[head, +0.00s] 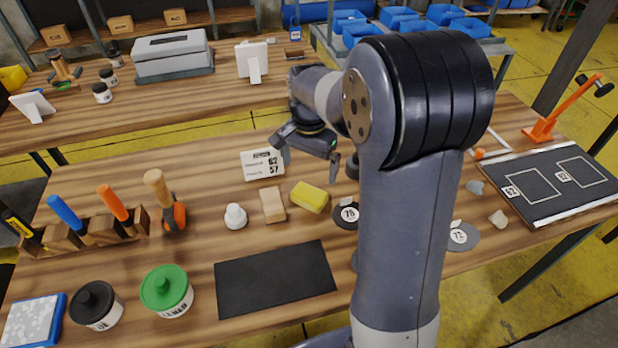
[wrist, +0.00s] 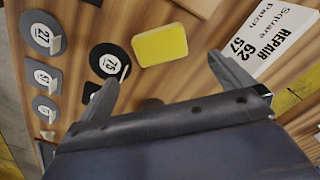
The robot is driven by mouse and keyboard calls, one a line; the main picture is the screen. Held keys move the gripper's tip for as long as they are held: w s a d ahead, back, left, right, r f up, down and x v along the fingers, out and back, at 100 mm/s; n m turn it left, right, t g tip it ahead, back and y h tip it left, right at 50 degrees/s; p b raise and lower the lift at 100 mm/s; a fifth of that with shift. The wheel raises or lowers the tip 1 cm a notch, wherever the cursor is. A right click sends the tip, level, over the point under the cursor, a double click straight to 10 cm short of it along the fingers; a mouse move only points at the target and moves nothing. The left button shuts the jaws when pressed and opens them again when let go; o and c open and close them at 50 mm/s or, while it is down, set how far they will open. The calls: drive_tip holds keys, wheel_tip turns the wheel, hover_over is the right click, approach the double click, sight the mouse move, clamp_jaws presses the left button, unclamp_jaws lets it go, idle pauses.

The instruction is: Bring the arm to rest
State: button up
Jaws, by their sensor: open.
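My gripper (head: 309,158) is open and empty, held in the air above the far half of the wooden workbench (head: 110,185). In the wrist view its two fingers (wrist: 172,75) are spread apart with nothing between them. Below and between them lies a yellow sponge (wrist: 160,45), which also shows in the head view (head: 309,197). A white repair card (head: 262,165) marked 62 and 57 stands on the bench left of the gripper. My raised arm hides part of the bench's right middle.
Near the gripper are a tan block (head: 273,205), a white bottle (head: 235,217) and round numbered patches (head: 345,214). A black mat (head: 275,278), green-lidded jar (head: 167,292) and tool rack (head: 90,232) lie nearer. A black board (head: 550,182) and orange lamp (head: 545,128) stand at right.

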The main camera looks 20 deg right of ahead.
sight(309, 192)
drive_tip(key=shift+r, duration=0.8)
wheel_tip(309, 192, down, 12)
drive_tip(key=shift+s+b, duration=0.1)
drive_tip(key=shift+b, duration=0.25)
drive_tip(key=shift+r, duration=1.85)
drive_tip(key=shift+f, duration=0.1)
